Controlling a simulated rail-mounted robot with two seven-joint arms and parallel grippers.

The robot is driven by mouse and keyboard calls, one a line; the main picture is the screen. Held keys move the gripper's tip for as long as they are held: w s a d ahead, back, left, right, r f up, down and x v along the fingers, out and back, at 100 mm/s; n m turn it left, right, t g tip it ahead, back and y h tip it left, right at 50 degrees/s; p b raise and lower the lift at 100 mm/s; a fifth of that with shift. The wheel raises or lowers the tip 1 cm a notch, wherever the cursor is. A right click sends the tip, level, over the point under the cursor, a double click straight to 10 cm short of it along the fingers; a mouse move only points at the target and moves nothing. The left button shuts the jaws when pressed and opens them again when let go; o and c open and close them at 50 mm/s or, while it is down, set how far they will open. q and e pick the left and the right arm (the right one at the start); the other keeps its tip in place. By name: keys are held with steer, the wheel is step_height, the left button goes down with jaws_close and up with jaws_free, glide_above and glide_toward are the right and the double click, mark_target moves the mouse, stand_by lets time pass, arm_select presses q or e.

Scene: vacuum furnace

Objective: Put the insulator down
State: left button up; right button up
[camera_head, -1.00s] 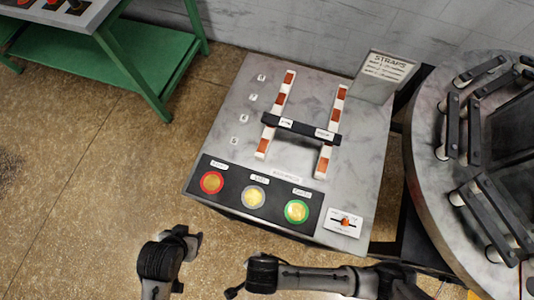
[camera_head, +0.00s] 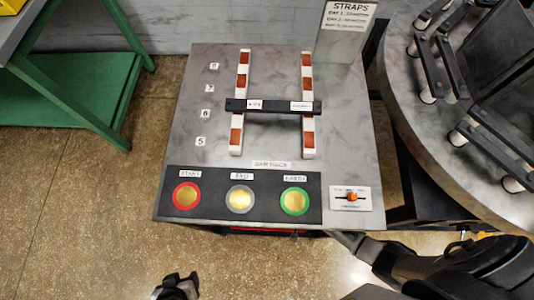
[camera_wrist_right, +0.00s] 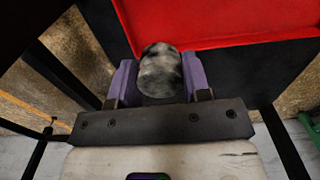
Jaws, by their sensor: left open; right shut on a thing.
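The insulator (camera_wrist_right: 160,68), a rounded, mottled grey-white piece, sits between the purple fingers of my right gripper (camera_wrist_right: 160,85) in the right wrist view. The gripper is shut on it. A red surface with dark edges lies just beyond the insulator; I cannot tell whether they touch. In the head view my right arm reaches in from the lower right toward the bench's front edge, and its gripper is hidden there. My left gripper (camera_head: 177,287) is at the bottom edge of the head view, partly cut off, open and clear of the bench.
The grey bench (camera_head: 345,130) carries two red-and-white striped rails (camera_head: 238,120) bridged by a black labelled bar (camera_head: 275,106). Its front panel has three ringed discs (camera_head: 240,199) and a small switch plate (camera_head: 350,197). A round furnace part (camera_head: 400,90) stands right, a green table (camera_head: 75,110) left.

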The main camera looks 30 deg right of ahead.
steer(key=w+a+f+b, duration=0.1)
steer(key=a+f+b, duration=0.1)
steer(key=w+a+f+b, duration=0.2)
steer(key=a, duration=0.1)
steer(key=w+a+f+b, duration=0.1)
steer(key=a+f+b, duration=0.1)
steer(key=a, duration=0.1)
steer(key=shift+w+a+f, duration=0.1)
steer(key=shift+w+a, duration=0.05)
steer(key=shift+w, duration=0.25)
steer(key=shift+w+a+f+b, duration=0.35)
steer(key=shift+w+a+b, duration=0.05)
steer(key=shift+a+b, duration=0.3)
step_height(320, 180, down, 4)
steer(key=b, duration=0.3)
steer(key=shift+d, duration=0.1)
steer(key=shift+r, duration=0.1)
steer(key=o, duration=1)
steer(key=shift+c, duration=0.2)
